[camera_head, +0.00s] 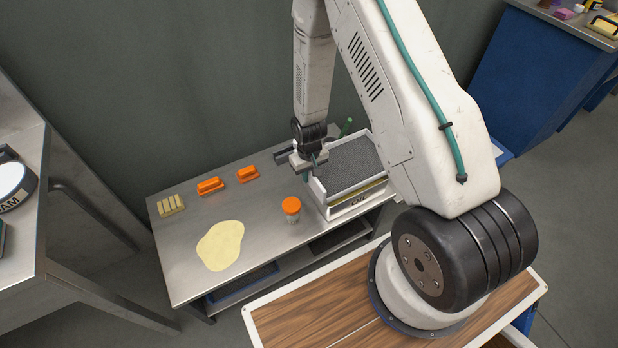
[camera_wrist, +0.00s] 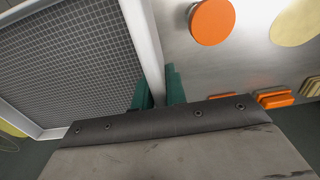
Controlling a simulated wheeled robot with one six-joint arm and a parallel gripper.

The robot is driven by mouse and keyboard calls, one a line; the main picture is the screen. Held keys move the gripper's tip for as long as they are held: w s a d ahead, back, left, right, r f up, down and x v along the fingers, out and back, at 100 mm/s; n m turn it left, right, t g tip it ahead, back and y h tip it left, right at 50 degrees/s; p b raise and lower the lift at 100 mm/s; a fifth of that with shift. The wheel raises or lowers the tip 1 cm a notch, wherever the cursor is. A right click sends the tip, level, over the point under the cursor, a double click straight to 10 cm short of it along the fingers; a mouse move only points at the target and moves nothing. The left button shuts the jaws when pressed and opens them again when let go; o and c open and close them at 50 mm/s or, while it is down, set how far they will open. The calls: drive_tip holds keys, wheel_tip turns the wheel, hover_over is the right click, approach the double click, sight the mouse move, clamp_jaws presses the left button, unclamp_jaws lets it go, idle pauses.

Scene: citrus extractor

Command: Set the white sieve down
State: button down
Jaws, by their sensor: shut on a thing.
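The white sieve (camera_head: 352,165) is a rectangular white frame with dark grey mesh, at the right end of the metal table. My gripper (camera_head: 314,166) is at its left side. In the wrist view the sieve (camera_wrist: 70,65) fills the upper left, and the green fingers of my gripper (camera_wrist: 160,90) are shut on its white side wall, one on each side. Below the sieve in the head view is a white box (camera_head: 362,205) with dark lettering and a yellow band above it. I cannot tell whether the sieve touches it.
An orange-lidded jar (camera_head: 291,209) stands close left of the sieve. Two orange blocks (camera_head: 210,186) (camera_head: 247,174), a pale yellow ribbed piece (camera_head: 171,205) and a flat yellow patch (camera_head: 220,245) lie farther left on the metal table (camera_head: 265,222). Bare metal shows between them.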

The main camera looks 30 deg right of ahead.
drive_tip(key=shift+f, duration=0.9)
drive_tip(key=shift+f, duration=0.65)
drive_tip(key=c, duration=1.4)
unclamp_jaws()
drive_tip(key=shift+c, duration=0.2)
drive_tip(key=shift+r, duration=0.1)
